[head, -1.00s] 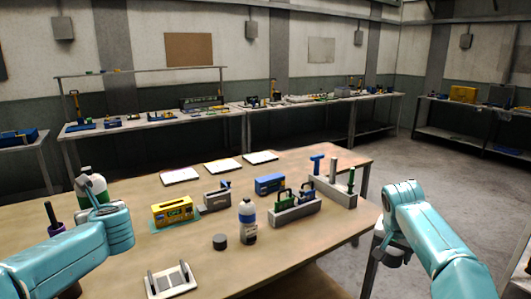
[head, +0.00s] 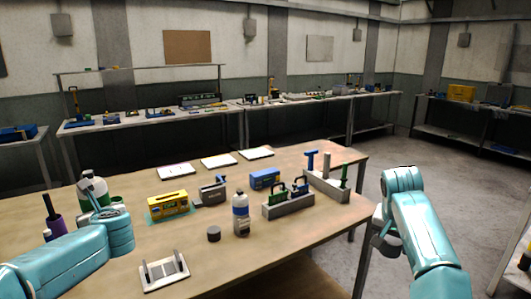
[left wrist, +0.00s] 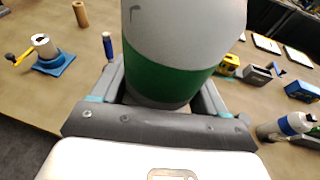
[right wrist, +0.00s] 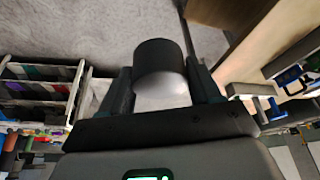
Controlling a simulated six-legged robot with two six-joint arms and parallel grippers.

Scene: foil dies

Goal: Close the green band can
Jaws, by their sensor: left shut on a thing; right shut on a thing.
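The green band can (head: 92,186) is a white, rounded container with a green band, at the left of the head view. My left gripper (left wrist: 160,85) is shut on it; its white side and green band (left wrist: 165,68) fill the top of the left wrist view. The can's mouth is out of that view and too small to judge in the head view. My right gripper (head: 383,243) is shut on a dark round cap (right wrist: 160,55) with a paler underside, off the table's right edge, far from the can.
On the table (head: 110,268) stand a blue-banded bottle (head: 241,215), a loose dark cap (head: 214,233), a yellow box (head: 167,206), a grey slotted block (head: 288,207) and a plate with two uprights (head: 164,274).

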